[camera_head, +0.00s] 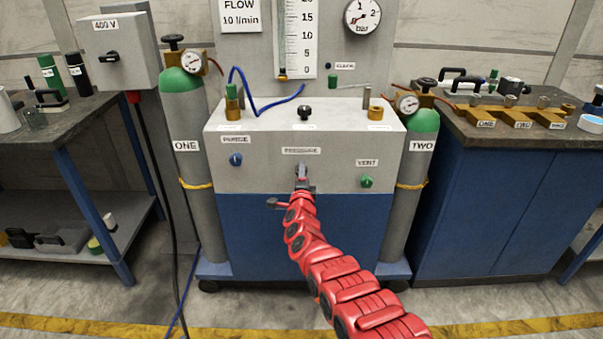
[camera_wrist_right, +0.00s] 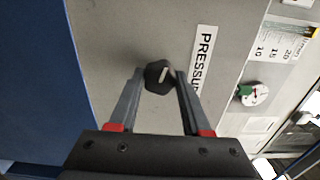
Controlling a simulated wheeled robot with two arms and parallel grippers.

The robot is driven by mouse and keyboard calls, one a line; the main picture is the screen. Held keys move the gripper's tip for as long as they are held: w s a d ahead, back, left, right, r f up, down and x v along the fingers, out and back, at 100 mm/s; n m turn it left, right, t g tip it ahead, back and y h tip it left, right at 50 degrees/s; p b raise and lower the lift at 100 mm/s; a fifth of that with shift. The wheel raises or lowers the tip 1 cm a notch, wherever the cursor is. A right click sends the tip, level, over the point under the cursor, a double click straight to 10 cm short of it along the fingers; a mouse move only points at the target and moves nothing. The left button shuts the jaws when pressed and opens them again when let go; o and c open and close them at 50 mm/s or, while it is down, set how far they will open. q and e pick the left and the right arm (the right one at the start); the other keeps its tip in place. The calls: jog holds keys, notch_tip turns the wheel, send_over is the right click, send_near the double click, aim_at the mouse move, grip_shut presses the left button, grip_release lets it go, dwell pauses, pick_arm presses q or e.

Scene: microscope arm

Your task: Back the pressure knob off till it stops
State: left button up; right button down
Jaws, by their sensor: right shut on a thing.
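The pressure knob (camera_wrist_right: 158,77) is a dark faceted knob with a pale pointer mark, on the grey front panel beside the PRESSURE label (camera_wrist_right: 203,60). In the head view the label (camera_head: 301,150) sits above it, and my gripper mostly hides the knob. My right gripper (camera_head: 303,178) reaches the panel from below on its red arm. In the right wrist view its two grey fingers (camera_wrist_right: 157,85) stand on either side of the knob, shut on it. My left gripper is not in view.
A blue PURGE knob (camera_head: 236,159) and a green VENT knob (camera_head: 366,182) flank the gripper on the same panel. Grey cylinders ONE (camera_head: 187,145) and TWO (camera_head: 420,146) stand at the cabinet's sides. A black cable (camera_head: 152,170) hangs at left.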

jog(key=shift+n+b, duration=0.95)
jog(key=shift+n, duration=5.15)
jog(key=shift+c, duration=1.8)
grip_release()
jog(key=shift+s+r, duration=0.1)
jog(key=shift+s, duration=0.05)
